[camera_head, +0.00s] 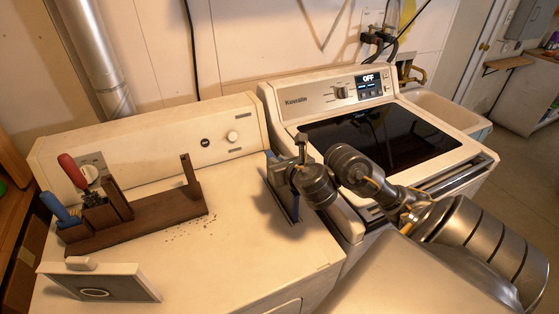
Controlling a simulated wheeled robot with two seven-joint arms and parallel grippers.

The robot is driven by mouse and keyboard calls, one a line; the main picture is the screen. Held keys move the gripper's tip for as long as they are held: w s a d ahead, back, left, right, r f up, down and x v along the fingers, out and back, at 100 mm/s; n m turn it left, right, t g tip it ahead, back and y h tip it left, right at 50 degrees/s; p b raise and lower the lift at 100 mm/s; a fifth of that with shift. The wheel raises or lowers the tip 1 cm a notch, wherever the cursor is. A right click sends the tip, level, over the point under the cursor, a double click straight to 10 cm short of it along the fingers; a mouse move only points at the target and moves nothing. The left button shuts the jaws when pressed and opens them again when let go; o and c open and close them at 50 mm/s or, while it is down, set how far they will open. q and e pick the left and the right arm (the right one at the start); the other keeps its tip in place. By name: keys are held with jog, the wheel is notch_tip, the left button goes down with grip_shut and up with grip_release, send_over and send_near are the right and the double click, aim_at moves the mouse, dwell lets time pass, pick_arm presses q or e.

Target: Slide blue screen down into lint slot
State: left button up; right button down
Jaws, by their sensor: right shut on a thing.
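The blue screen (286,205) is a thin, dark blue framed panel. It stands roughly upright over the right part of the dryer's white top. My right gripper (283,171) is shut on its upper part and hides some of it. I cannot tell whether its lower edge is in a slot, on the top or just above it. I cannot make out the lint slot's opening. My left gripper is not in view.
A brown wooden rack (150,217) with red-handled and blue-handled tools stands on the dryer top (235,265), with dark crumbs beside it. The washer (390,135) stands at the right.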

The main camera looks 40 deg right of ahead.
notch_tip(320, 180, down, 7)
jog(key=b, duration=0.7)
dwell(1.8)
jog(key=shift+f, duration=0.2)
